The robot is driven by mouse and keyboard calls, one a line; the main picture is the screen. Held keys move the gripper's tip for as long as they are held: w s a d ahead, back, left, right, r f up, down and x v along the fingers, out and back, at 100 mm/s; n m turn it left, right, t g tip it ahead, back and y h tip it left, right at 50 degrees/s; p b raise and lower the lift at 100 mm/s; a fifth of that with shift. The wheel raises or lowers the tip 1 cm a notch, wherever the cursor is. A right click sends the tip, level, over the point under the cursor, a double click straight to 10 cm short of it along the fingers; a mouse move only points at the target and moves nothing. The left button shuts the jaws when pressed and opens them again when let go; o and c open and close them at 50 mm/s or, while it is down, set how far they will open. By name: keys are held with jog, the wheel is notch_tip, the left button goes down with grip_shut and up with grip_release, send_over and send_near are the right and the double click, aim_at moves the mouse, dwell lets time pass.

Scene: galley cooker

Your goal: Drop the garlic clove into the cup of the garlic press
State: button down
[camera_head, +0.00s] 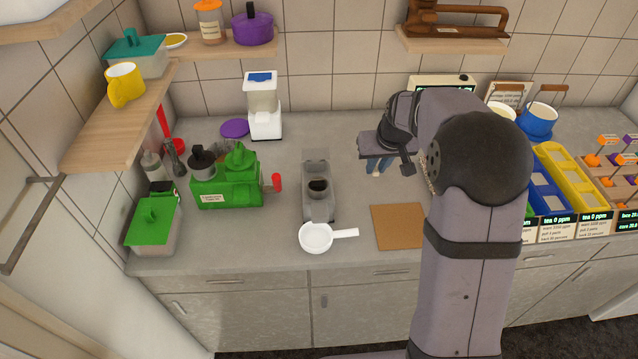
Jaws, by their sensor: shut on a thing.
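What looks like the garlic press (318,203) is a grey device standing on the counter, with a round dark cup opening on its top. My gripper (378,168) is above the counter to the right of the press, pointing down. It is shut on a small pale thing at its fingertips, probably the garlic clove (376,174). The clove is tiny here and partly hidden by the fingers. It is apart from the press.
A white handled bowl (316,238) sits just in front of the press. A brown board (398,226) lies to the right. A green machine (228,182) with a red-knobbed crank stands to the left. A white dispenser (264,108) stands behind. My arm blocks part of the right counter.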

jog(key=shift+a, duration=0.1)
jog(key=a+r+n+p, duration=0.2)
jog(key=a+r+p, duration=0.4)
jog(key=a, duration=0.4)
notch_tip(320, 180, up, 3)
jog(key=p, duration=0.2)
send_over(326, 195)
jog(key=shift+w+f+m, duration=0.2)
jog(key=shift+w+m, duration=0.25)
jog(key=shift+m, duration=0.45)
jog(key=shift+f+b, duration=2.45)
jog(key=shift+f, duration=0.55)
